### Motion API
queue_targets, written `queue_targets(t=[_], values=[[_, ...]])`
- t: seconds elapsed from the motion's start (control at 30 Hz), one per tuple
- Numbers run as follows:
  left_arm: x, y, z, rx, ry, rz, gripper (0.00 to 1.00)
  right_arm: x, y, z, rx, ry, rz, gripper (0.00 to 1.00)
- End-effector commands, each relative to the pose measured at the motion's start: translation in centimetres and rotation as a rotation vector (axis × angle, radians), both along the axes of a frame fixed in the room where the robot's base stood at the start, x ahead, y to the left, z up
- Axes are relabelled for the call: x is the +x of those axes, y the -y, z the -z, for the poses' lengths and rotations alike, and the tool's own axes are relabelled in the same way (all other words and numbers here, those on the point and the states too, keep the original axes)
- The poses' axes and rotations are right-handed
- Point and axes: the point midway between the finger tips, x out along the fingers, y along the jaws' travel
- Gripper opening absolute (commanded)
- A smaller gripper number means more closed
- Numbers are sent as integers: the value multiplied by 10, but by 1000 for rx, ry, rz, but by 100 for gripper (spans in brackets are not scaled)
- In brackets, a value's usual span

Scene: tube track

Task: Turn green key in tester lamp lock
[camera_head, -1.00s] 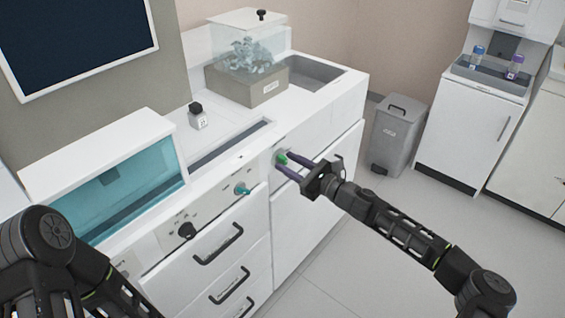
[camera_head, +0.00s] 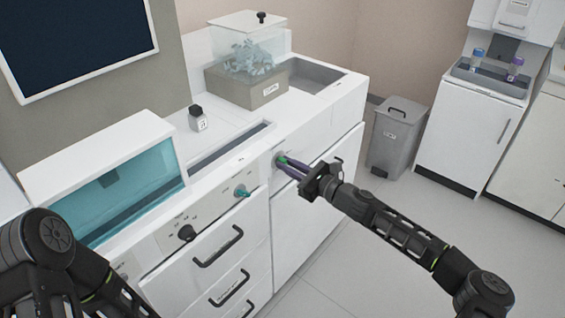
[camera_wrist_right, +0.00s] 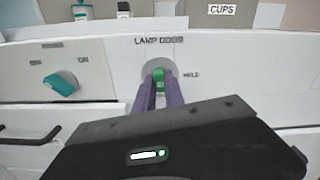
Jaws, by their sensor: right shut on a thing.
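The green key (camera_wrist_right: 159,82) sits in a round grey lock (camera_wrist_right: 172,64) under the label LAMP DOOR on the white front panel. In the head view only a small green part of the key (camera_head: 283,159) shows at the panel. My right gripper (camera_head: 285,164) has its purple fingers shut on the key, one on each side, as the wrist view (camera_wrist_right: 159,92) also shows. The fingers hide part of the key. The left arm is at the lower left of the head view; its gripper is out of the picture.
A teal knob (camera_head: 242,191) and a black knob (camera_head: 186,232) stick out of the panel left of the lock. Drawers with black handles (camera_head: 218,247) are below. A glass-topped plant box (camera_head: 247,80) stands on the counter. A grey bin (camera_head: 396,138) and open floor lie to the right.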

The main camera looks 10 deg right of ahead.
Motion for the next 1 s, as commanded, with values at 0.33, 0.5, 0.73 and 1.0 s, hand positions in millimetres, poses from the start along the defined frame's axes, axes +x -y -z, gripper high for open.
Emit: queue_targets(t=[0.33, 0.5, 0.73, 1.0], values=[[0, 0, 2, 0, 0, 0, 49, 0, 0, 1, -8, 7, 0, 0], [0, 0, 12, 0, 0, 0, 49, 0, 0, 3, -54, 46, 0, 0], [0, 0, 26, 0, 0, 0, 49, 0, 0, 3, -146, 121, 0, 0], [0, 0, 36, 0, 0, 0, 49, 0, 0, 2, -223, 185, 1, 0]])
